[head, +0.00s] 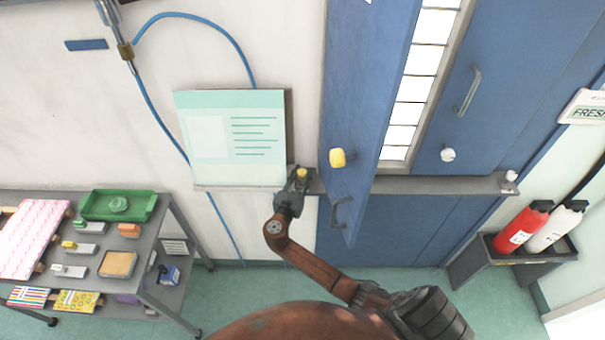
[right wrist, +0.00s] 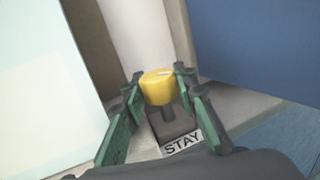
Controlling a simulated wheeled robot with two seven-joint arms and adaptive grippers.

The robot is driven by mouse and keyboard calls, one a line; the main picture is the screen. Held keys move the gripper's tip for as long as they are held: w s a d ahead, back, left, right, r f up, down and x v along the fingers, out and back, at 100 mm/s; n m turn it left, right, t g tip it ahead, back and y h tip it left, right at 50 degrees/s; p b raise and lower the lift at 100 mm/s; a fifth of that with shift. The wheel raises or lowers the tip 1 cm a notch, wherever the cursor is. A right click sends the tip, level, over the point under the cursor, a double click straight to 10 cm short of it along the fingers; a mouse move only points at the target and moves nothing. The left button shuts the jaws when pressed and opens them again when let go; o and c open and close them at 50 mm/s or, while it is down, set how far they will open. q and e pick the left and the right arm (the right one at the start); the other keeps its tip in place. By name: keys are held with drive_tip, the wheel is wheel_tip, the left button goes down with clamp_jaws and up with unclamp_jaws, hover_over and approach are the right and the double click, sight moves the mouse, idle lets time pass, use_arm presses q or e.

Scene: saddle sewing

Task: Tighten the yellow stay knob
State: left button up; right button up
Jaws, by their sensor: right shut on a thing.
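The yellow stay knob (right wrist: 157,88) stands on a dark bracket with a "STAY" label (right wrist: 183,143) in the right wrist view. In the head view my right gripper (head: 292,186) reaches up to the knob from below. My left gripper is not in view.
The blue door (head: 362,100) stands open, with a larger yellow knob (head: 337,158) and a handle (head: 341,212) close to my right arm. A pale notice board (head: 230,140) hangs just left of the gripper. A loaded grey table (head: 170,230) is at left; extinguishers (head: 522,228) stand at right.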

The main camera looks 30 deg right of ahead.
sight(300, 178)
drive_tip(key=o, duration=1.2)
drive_tip(key=shift+s, duration=0.1)
drive_tip(key=shift+c, duration=0.2)
drive_tip(key=shift+a+r, duration=0.1)
drive_tip(key=shift+a, duration=0.1)
drive_tip(key=shift+s+a, duration=0.1)
drive_tip(key=shift+a, duration=0.15)
drive_tip(key=v, duration=0.6)
drive_tip(key=shift+s+a, duration=0.2)
drive_tip(key=shift+s, duration=0.4)
